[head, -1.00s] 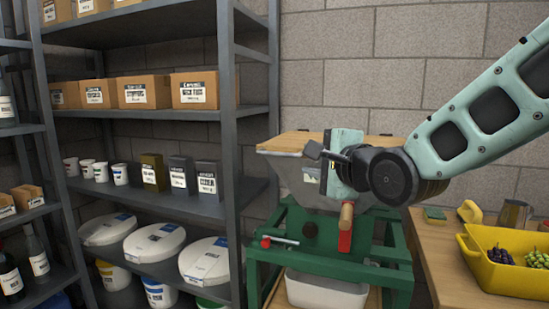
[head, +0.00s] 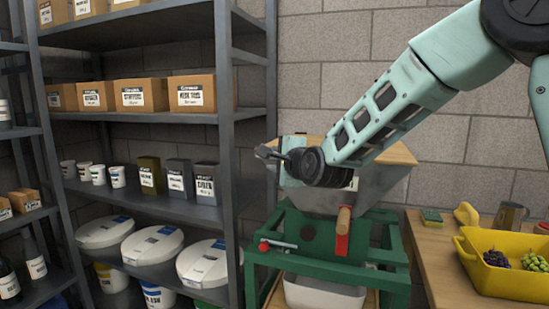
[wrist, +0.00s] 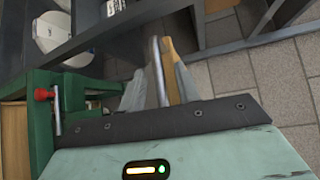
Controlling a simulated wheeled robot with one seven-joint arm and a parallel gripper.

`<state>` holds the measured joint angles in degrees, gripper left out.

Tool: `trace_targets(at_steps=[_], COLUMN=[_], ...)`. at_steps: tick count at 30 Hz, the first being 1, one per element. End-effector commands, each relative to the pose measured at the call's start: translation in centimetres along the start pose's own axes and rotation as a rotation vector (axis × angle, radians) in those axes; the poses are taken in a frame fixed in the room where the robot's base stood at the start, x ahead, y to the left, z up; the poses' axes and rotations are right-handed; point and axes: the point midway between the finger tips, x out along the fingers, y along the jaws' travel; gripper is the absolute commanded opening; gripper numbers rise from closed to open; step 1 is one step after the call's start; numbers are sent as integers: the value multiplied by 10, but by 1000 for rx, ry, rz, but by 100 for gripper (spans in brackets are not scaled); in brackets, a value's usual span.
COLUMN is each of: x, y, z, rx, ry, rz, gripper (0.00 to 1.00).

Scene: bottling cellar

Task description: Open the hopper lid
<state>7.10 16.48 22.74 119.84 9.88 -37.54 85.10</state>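The hopper (head: 375,185) is a grey metal bin on a green frame. Its wooden lid (head: 398,152) lies over the top, looking closed; my arm covers much of it. My gripper (head: 268,152) is at the hopper's upper front-left, seen from the side. In the wrist view, my gripper (wrist: 158,72) shows two grey fingers spread apart. A thin metal bar (wrist: 157,65) and a wooden edge (wrist: 171,65), apparently the lid's, lie between them. I see no clear contact between fingers and bar.
A metal shelf rack (head: 228,180) with boxes, tins and white lidded tubs stands close on the left. A wooden table (head: 432,262) with a yellow crate (head: 475,262) of grapes stands on the right. A white bin (head: 322,294) sits under the hopper.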

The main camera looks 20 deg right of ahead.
Motion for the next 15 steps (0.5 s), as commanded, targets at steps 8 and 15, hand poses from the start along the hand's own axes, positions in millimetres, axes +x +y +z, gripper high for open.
trace_targets(at_steps=[8, 15], x=[4, 3], y=[0, 0], z=[0, 0], rx=[-1, -1], ry=[0, 0], rz=[-1, -1], gripper=[33, 0])
